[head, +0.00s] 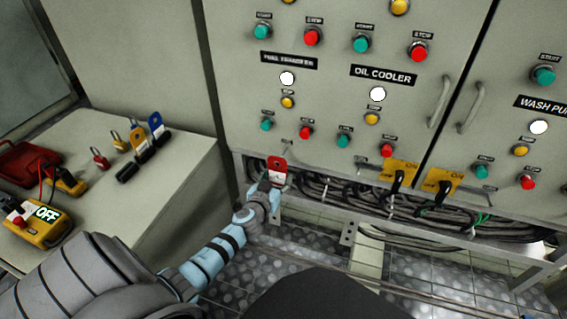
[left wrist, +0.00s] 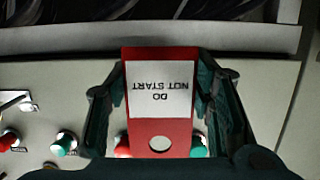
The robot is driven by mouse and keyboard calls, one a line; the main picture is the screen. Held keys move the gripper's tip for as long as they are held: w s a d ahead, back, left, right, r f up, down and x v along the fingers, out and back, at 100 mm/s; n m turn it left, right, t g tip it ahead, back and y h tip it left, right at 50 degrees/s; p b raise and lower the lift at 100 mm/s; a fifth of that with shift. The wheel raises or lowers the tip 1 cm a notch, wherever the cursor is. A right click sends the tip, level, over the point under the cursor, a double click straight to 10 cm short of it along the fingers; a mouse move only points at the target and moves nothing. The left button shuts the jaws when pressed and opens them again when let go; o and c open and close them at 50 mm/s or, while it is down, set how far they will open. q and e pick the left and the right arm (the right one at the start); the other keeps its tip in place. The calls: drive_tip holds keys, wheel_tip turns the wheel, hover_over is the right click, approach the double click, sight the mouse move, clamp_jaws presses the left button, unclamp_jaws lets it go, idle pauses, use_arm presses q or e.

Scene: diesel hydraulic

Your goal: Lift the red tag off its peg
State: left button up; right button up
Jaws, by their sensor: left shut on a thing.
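The red tag (head: 277,166) is in front of the lower edge of the grey cabinet, below the start and stop buttons. My left gripper (head: 268,182) is shut on it. In the left wrist view the tag (left wrist: 160,53) is between the two fingers of the gripper (left wrist: 160,105). Its white "DO NOT START" label reads upside down, and its round hole shows with no peg seen through it. A small peg-like piece (head: 288,146) sticks out of the cabinet just above the tag in the head view. My right gripper is not in view.
The cabinet (head: 335,25) carries rows of buttons and lamps above the tag. Yellow switch plates (head: 400,173) with black handles are to the right. Cables (head: 340,195) run below.

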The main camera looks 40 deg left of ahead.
use_arm(q)
drive_tip(key=s+r+p, duration=0.1)
drive_tip(key=s+d+r+p, duration=0.1)
drive_tip(key=s, duration=0.1)
drive_tip(key=shift+s+r+p, duration=0.1)
drive_tip(key=shift+r+p, duration=0.2)
drive_tip(key=shift+r, duration=0.05)
drive_tip(key=shift+s+d+r, duration=0.15)
drive_tip(key=shift+s, duration=0.15)
